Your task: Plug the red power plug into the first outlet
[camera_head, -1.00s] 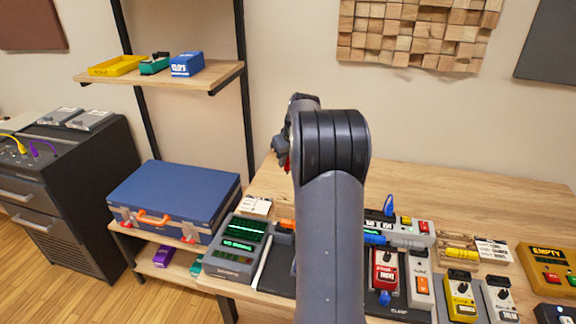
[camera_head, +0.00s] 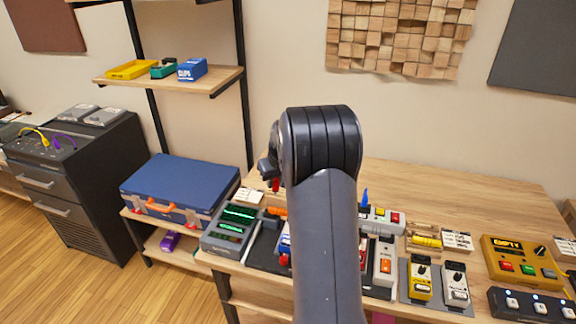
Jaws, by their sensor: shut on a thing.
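My gripper (camera_head: 270,172) is partly hidden behind my own arm, above the left part of the wooden table. A small red piece, which looks like the red power plug (camera_head: 276,185), shows at its tip, and the gripper is shut on it. The plug hangs in the air near the back of the grey meter box. A light grey strip with a blue plug standing in it, likely the outlet strip (camera_head: 381,214), shows right of my arm. Its left part is hidden by my arm, so I cannot see the first outlet.
A grey box with green displays (camera_head: 228,229) stands at the table's left. A blue case (camera_head: 180,187) lies left of the table. The table's back is clear.

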